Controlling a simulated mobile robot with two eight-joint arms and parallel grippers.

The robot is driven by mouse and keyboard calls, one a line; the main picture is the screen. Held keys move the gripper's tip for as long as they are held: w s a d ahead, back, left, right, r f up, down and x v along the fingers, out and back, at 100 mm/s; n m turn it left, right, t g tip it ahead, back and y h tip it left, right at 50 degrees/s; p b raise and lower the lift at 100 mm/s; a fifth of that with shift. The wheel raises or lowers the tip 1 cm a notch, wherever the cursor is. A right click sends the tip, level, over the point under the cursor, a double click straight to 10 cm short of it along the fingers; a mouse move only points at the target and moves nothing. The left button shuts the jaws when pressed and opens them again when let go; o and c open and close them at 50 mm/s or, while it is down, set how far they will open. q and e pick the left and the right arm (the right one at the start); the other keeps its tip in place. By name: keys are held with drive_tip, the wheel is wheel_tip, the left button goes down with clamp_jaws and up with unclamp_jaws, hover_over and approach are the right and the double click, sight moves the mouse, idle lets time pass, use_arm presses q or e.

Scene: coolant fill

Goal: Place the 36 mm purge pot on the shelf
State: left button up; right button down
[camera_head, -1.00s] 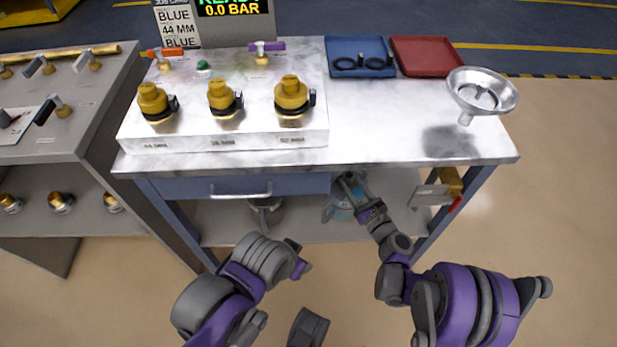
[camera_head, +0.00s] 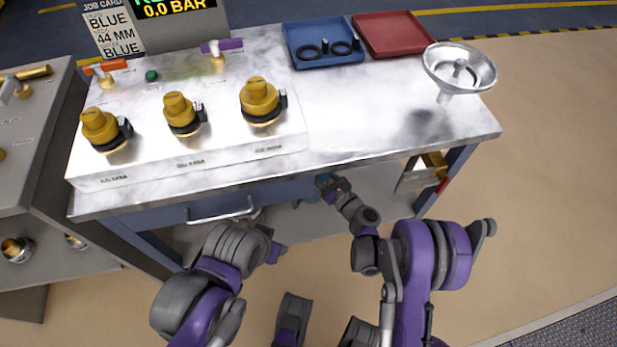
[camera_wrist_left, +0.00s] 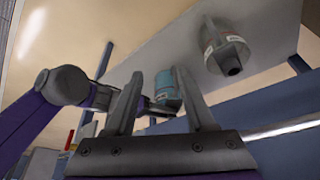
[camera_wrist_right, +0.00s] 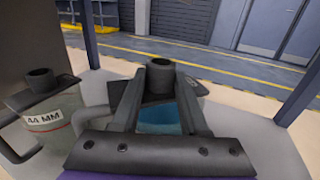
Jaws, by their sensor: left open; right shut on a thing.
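A blue pot with a dark neck (camera_wrist_right: 160,122) is held by my right gripper (camera_wrist_right: 157,97), whose fingers are shut on its upper part. In the head view my right gripper (camera_head: 328,184) is at the bench's front edge, and the pot is almost wholly hidden. The left wrist view also shows the blue pot (camera_wrist_left: 166,88); its size marking is not readable. A grey pot marked 44 MM (camera_wrist_right: 45,120) stands on the lower shelf (camera_head: 300,222) beside it. Whether the blue pot touches the shelf, I cannot tell. My left gripper (camera_head: 277,250) is open and empty in front of the bench.
The benchtop (camera_head: 360,115) overhangs the shelf, with a drawer handle (camera_head: 220,214) at its front. Bench legs (camera_head: 445,180) bound the shelf. On top are yellow-capped fittings (camera_head: 260,100), a blue tray (camera_head: 320,55), a red tray (camera_head: 393,35) and a funnel (camera_head: 458,72).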

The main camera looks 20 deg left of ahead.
drive_tip(key=shift+f+b, duration=0.5)
drive_tip(key=shift+f, duration=2.45)
drive_tip(key=shift+c, duration=2.1)
unclamp_jaws()
drive_tip(key=b+v, duration=0.4)
drive_tip(key=v, duration=0.8)
